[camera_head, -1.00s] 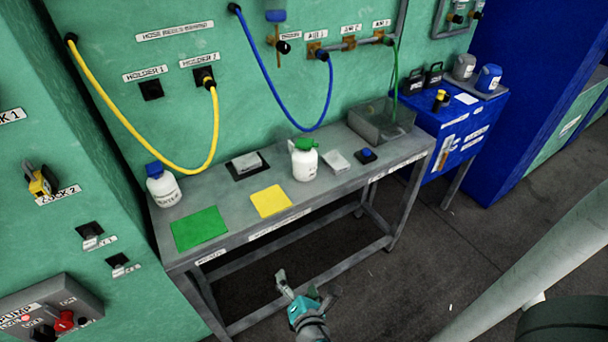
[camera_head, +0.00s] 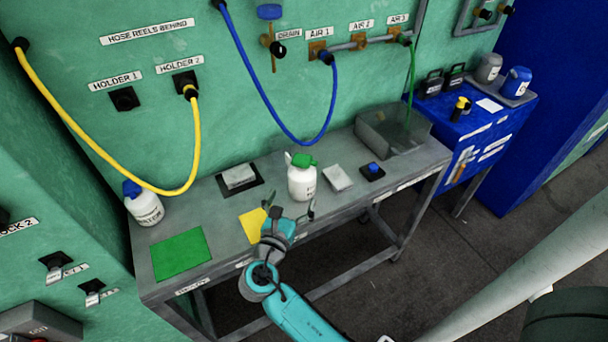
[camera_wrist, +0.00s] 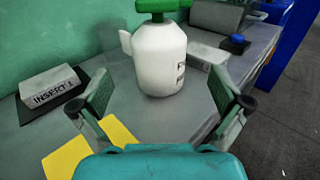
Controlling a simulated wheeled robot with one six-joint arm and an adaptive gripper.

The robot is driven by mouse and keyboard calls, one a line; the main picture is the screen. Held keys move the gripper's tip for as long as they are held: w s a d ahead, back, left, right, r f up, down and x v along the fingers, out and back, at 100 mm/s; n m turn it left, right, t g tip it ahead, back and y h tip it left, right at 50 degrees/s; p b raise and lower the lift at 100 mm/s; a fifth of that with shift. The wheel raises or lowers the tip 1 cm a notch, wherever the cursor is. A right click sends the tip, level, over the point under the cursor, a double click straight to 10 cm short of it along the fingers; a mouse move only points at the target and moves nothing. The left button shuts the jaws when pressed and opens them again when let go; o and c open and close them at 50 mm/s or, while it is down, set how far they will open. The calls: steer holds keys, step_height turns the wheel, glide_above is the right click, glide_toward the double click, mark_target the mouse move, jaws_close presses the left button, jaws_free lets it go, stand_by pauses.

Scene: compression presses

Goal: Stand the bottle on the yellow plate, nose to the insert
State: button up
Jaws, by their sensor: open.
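The white bottle with a green top (camera_head: 302,183) stands upright on the grey bench, to the right of the yellow plate (camera_head: 250,226). In the wrist view the bottle (camera_wrist: 160,60) is straight ahead, its small white nose on its left side. My gripper (camera_head: 290,207) is open and empty over the bench's front part, its fingers (camera_wrist: 160,80) spread to either side of the bottle's image, not visibly touching it. It partly hides the yellow plate, also seen lower left in the wrist view (camera_wrist: 68,157). The insert, a grey block labelled INSERT 1 (camera_wrist: 50,86), lies on a black pad behind the plate.
A green plate (camera_head: 181,254) and a blue-capped white bottle (camera_head: 145,207) are at the bench's left. A pale block (camera_head: 338,178), a blue button (camera_head: 373,170) and a metal tray (camera_head: 385,143) are to the right. Yellow (camera_head: 110,165) and blue hoses hang behind.

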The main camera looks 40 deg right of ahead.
mark_target(302, 173)
steer(key=x, duration=0.9)
steer(key=shift+r, duration=0.15)
steer(key=shift+c, duration=0.3)
steer(key=c, duration=1.5)
steer(key=shift+o, duration=0.2)
step_height(302, 173, up, 10)
steer(key=shift+f, duration=0.1)
steer(key=shift+a, duration=0.1)
